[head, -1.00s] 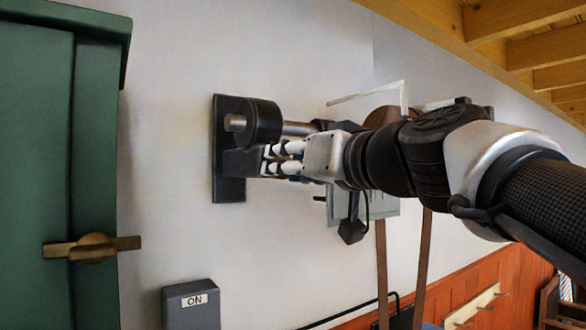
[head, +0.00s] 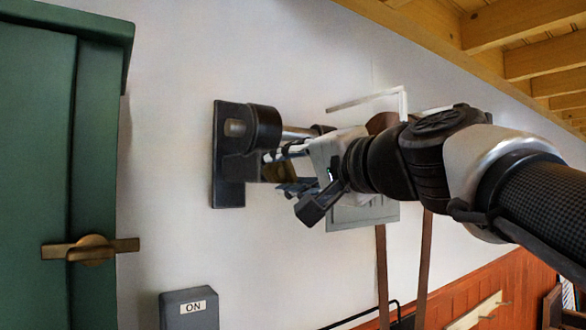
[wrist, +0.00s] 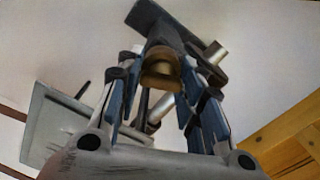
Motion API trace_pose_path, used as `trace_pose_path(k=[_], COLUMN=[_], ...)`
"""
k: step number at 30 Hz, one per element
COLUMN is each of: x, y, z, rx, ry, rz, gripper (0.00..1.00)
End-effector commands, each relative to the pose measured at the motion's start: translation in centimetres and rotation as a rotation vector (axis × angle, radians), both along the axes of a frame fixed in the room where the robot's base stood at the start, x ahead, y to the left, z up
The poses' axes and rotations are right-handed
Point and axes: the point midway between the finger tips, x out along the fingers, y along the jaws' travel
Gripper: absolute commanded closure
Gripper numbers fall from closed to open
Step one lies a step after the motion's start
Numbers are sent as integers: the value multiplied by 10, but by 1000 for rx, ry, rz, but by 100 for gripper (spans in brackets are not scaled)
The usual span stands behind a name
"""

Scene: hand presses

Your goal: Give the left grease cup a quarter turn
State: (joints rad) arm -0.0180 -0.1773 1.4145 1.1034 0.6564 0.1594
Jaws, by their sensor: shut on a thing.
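The left grease cup, a small rounded brass cup (wrist: 160,74), sits between my fingers in the wrist view. In the head view a brownish bit of it (head: 270,172) shows under the black left bearing block (head: 262,128). My gripper (head: 284,168) is closed around the cup from the right, and its blue-edged fingers also flank it in the wrist view (wrist: 163,62). The fingers hide part of the cup, and its turn angle cannot be read. The gripper is visibly rolled.
A steel shaft (head: 298,132) runs right from the bearing, just above my gripper. A black wall plate (head: 229,193) backs the bearing. A grey panel (head: 365,212) is close behind my wrist. A green cabinet (head: 38,180) and a grey ON box (head: 189,310) stand left and below.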

Motion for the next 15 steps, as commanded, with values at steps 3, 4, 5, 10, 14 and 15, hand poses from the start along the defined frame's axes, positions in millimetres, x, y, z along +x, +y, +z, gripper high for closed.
trace_pose_path(k=[3,4,5,10,14,15], x=[0,0,0,0,0,0], y=[0,0,0,0,-1,0], z=[1,1,1,0,0,0], rx=[87,108,128,224,279,293], ry=[56,70,84,149,187,195], rz=[0,0,0,-1,-1,0], gripper=[89,89,89,89,89,89])
